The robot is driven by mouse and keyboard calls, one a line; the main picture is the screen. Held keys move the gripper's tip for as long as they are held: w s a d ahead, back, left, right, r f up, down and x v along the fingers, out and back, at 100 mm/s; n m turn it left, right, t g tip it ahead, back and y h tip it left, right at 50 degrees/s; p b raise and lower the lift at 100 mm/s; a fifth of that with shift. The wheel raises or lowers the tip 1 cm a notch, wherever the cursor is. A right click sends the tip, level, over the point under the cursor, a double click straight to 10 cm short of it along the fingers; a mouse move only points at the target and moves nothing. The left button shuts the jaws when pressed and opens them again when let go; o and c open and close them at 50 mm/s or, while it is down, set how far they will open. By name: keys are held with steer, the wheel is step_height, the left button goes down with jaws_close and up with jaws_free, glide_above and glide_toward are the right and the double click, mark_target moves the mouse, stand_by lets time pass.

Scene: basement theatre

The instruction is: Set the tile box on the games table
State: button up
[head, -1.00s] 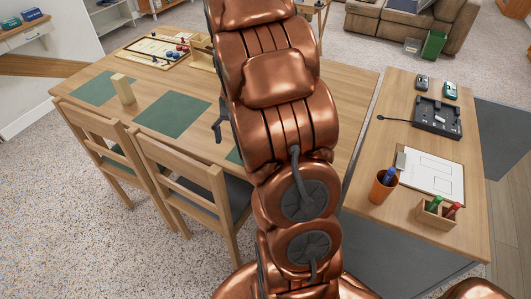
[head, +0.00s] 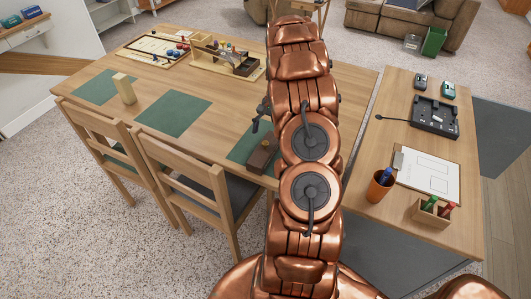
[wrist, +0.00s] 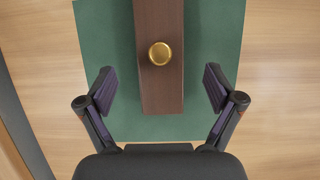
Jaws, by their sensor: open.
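A dark brown wooden box (head: 262,155) lies on a green mat (head: 240,148) near the front edge of the large wooden table (head: 222,125); it looks like the tile box. The wrist view shows the box (wrist: 160,90) from above, with a round brass knob (wrist: 160,53) on top. My gripper (wrist: 160,88) is open, one finger on each side of the box with a gap to both. The box runs out of the top of the wrist view. In the head view my arm hides part of the mat, and the fingertips cannot be made out.
The large table also holds a game board (head: 158,50), a wooden tray (head: 220,68) and a pale upright block (head: 124,88). Two chairs (head: 183,180) stand at its front. A side table (head: 400,215) at right bears a clipboard, orange cup and pen holder.

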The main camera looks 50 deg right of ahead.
mark_target(266, 147)
steer(key=shift+d+p+x, duration=0.2)
steer(key=shift+p+x, duration=1.1)
steer(key=shift+x, duration=1.8)
steer(key=shift+f, duration=0.1)
steer(key=c, duration=1.6)
